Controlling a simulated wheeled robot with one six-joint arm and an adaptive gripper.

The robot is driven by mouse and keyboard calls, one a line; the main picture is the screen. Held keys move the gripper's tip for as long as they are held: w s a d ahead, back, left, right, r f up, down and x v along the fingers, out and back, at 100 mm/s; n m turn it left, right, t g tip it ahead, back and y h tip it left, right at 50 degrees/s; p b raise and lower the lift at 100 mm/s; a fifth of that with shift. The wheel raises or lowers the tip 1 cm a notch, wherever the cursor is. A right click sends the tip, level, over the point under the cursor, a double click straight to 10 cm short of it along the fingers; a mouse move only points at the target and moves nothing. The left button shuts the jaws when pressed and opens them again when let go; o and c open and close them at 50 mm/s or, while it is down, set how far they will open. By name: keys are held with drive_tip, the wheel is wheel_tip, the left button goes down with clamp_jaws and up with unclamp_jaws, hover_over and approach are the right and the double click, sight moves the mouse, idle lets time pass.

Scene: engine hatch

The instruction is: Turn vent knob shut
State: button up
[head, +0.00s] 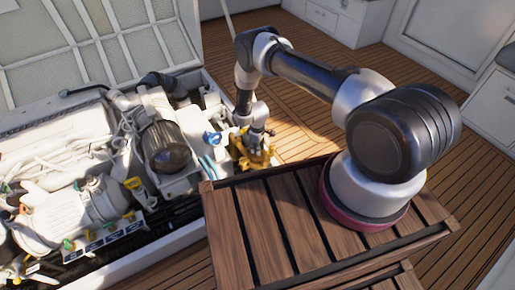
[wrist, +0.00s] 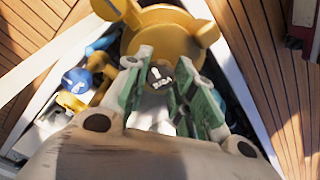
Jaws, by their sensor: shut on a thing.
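A yellow-orange housing with rounded lugs (wrist: 165,32) sits in the engine hatch; in the head view it (head: 262,158) lies at the hatch's right end, partly covered by my arm. A small dark grey knob-like part with white marking (wrist: 160,76) shows in front of it; I take it for the vent knob. My gripper (wrist: 166,88), with green-padded fingers, is closed in on this part from both sides. In the head view my gripper (head: 252,140) points down at the yellow housing, and the knob is hidden there. The knob's turn angle cannot be told.
The white engine (head: 60,150) with hoses fills the hatch to the left. A dark round cap (head: 165,147) and a blue valve handle (head: 212,138) stand close to my gripper. The white hatch rim (wrist: 245,85) runs close by. The open lid (head: 90,40) stands behind.

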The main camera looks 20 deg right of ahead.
drive_tip(key=m, duration=0.4)
drive_tip(key=shift+m, duration=0.3)
drive_tip(key=m, duration=0.3)
drive_tip(key=shift+m, duration=0.3)
drive_tip(key=m, duration=0.3)
drive_tip(key=shift+m, duration=2.2)
drive_tip(key=o, duration=1.1)
drive_tip(key=shift+c, duration=0.2)
wheel_tip(320, 180, up, 12)
